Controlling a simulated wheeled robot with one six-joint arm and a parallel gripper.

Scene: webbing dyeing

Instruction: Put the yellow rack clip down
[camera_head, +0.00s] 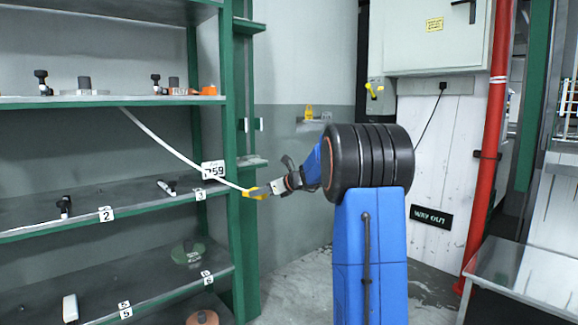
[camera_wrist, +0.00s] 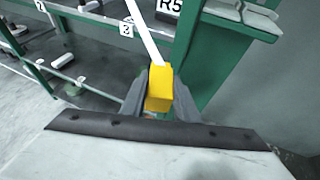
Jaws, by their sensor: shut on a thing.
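The yellow rack clip (camera_wrist: 158,90) is between the two fingers of my gripper (camera_wrist: 160,103), which is shut on it. A white webbing strip (camera_head: 175,150) runs from the clip up and left to the shelf rack. In the head view the clip (camera_head: 256,194) shows at the tip of my gripper (camera_head: 268,189), in front of the rack's right green post. The strip also shows in the wrist view (camera_wrist: 144,32), leading away from the clip. The clip is held in the air, with no surface seen touching it from below.
The green shelf rack (camera_head: 108,212) stands at the left, with several small items and numbered tags on its shelves. A small wall ledge (camera_head: 316,121) holds a yellow item (camera_head: 309,112). A red pipe (camera_head: 489,150) stands at right.

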